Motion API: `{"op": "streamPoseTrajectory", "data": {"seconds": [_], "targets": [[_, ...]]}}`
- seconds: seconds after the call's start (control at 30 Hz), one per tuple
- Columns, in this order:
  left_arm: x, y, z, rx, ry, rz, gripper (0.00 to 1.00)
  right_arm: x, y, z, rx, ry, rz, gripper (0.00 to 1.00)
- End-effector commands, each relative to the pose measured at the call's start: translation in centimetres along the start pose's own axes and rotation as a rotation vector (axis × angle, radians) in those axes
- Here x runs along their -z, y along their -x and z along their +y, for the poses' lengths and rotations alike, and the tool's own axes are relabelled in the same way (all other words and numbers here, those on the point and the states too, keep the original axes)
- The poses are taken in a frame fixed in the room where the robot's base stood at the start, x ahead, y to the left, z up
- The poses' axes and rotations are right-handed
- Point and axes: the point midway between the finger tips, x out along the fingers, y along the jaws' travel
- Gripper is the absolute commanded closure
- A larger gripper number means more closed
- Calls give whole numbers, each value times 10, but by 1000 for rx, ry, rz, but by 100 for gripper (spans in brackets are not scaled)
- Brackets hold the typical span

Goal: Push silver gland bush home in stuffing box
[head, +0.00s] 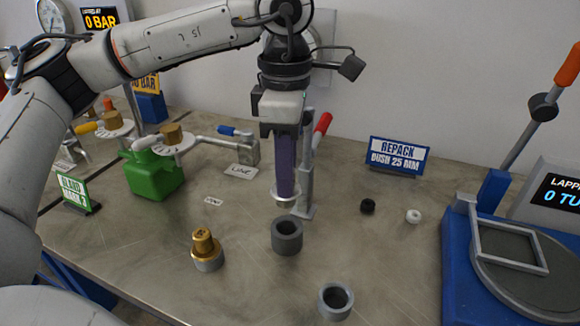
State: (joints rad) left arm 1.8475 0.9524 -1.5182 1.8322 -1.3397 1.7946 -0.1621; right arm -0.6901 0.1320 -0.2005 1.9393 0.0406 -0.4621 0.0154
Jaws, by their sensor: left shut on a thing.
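My left gripper (285,185) comes down from above at the middle of the head view, its long dark purplish fingers pointing straight down. They are shut on the silver gland bush (285,200), of which only a pale flange-like ring shows below the fingertips; the fingers hide the rest. Just below it in the picture stands an open dark grey cylinder (287,237), which looks like a stuffing box. The bush appears above its mouth and apart from it. A second open grey cylinder (336,301) stands nearer the front. My right gripper is not in view.
A brass bush (205,243) sits in a grey ring at left. Behind the gripper stands a post with a red handle (322,124). A green valve block (152,175) is at left, a blue lapping machine (460,250) at right. Small black (368,206) and white (413,216) rings lie between.

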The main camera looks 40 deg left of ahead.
Motion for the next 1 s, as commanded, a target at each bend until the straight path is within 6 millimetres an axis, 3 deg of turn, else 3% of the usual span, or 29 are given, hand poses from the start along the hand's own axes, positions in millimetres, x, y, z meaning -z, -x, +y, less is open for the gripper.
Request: {"op": "streamPoseTrajectory", "data": {"seconds": [0.17,0.47,0.7,1.0], "targets": [[0,0,0,0,0,1,100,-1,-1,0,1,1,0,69],[0,-28,0,1,0,1,100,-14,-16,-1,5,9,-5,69],[0,-48,0,-1,0,0,100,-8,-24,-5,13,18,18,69],[0,-49,0,-1,0,0,100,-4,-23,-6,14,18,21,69]]}}
